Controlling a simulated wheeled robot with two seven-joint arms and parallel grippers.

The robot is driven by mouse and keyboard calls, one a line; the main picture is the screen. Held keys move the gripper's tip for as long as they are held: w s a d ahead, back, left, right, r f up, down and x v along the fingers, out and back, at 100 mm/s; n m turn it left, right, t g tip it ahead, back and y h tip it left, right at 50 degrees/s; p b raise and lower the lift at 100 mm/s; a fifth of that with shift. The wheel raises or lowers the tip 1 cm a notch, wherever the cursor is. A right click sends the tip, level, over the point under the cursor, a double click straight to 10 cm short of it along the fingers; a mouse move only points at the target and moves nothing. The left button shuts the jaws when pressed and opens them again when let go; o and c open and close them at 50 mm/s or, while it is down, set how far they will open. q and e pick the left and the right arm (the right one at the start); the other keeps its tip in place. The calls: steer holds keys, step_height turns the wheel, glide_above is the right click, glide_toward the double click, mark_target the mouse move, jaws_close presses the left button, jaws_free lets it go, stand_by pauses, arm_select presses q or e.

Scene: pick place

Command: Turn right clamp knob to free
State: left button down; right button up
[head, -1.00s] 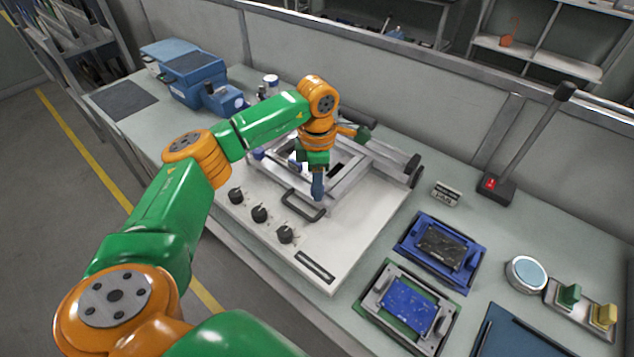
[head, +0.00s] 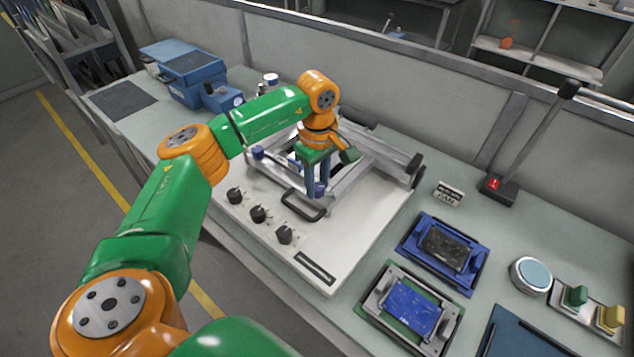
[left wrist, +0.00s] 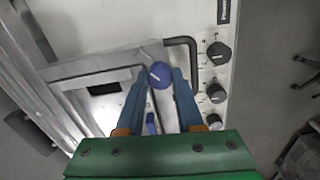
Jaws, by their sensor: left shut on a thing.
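The right clamp knob (left wrist: 159,74) is round and blue with a pale line on its top. In the left wrist view it sits between the fingertips of my left gripper (left wrist: 160,83), which is shut on it. In the head view the left gripper (head: 318,187) points down at the front right corner of the grey frame, and the knob (head: 320,189) shows partly behind the fingers. A second blue knob (head: 257,153) stands at the frame's left corner, clear of the gripper. My right gripper is not in view.
The frame sits on a white machine (head: 345,245) with a dark handle (head: 303,206) and three black dials (head: 259,214) along the front. To the right are a blue tray (head: 440,248), a fixture with a blue circuit board (head: 411,307) and a round button (head: 531,274).

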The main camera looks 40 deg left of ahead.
mark_target(318, 186)
arm_select(q)
steer(key=m, duration=0.4)
steer(key=shift+f, duration=0.1)
steer(key=shift+m, duration=2.1)
steer(key=c, duration=0.5)
jaws_free()
steer(key=shift+c, duration=0.2)
step_height(318, 186, up, 7)
steer(key=shift+d+r+b, duration=0.1)
steer(key=shift+b, duration=0.7)
